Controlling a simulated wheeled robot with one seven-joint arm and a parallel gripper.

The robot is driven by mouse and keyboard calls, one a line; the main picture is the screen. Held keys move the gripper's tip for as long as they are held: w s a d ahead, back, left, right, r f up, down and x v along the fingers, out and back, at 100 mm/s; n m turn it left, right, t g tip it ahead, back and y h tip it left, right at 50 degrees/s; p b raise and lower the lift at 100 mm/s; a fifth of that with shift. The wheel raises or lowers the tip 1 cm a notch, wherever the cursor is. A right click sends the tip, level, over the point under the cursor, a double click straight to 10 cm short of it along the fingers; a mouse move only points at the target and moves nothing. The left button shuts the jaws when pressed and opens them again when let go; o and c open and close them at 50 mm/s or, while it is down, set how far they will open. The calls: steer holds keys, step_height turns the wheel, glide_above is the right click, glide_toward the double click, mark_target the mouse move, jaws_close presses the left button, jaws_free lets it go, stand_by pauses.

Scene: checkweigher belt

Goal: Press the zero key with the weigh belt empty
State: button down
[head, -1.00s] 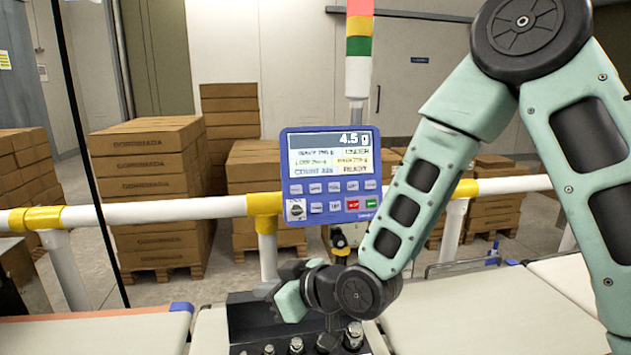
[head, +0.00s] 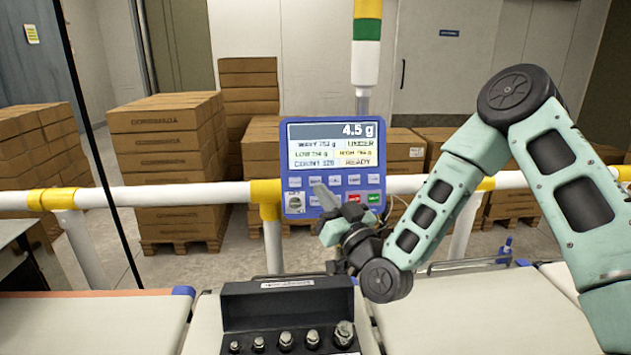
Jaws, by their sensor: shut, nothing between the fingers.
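Below the screen are rows of small keys, with a red one (head: 354,198) and a green one (head: 374,198). My gripper (head: 322,192) is shut and empty, its fingertips in front of the panel's lower key rows. It covers some keys; I cannot tell whether it touches one. The key labels are too small to read, so I cannot pick out the zero key. The belt sections in view look bare.
A black case of several metal weights (head: 290,299) stands at the front middle. Pale belts lie left (head: 90,322) and right (head: 470,315) of it. A white and yellow rail (head: 150,196) runs behind. Stacked cartons (head: 165,160) and a signal tower (head: 366,50) stand further back.

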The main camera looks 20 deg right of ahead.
steer(key=shift+w, duration=0.1)
glide_toward(311, 177)
step_height(311, 177, up, 3)
steer(key=w+a, duration=0.2)
steer(key=shift+w+d+f+b, duration=0.15)
steer(key=shift+w+b, duration=0.5)
steer(key=shift+w, duration=0.35)
stand_by(1.3)
steer(key=shift+w+f+b, duration=0.1)
steer(key=shift+w+b, duration=0.3)
steer(key=shift+w+d+f+b, duration=0.15)
steer(key=shift+w+b, duration=0.2)
steer(key=shift+w, duration=0.05)
stand_by(0.5)
steer(key=shift+s, duration=0.2)
steer(key=shift+s+r, duration=0.25)
steer(key=shift+s, duration=0.35)
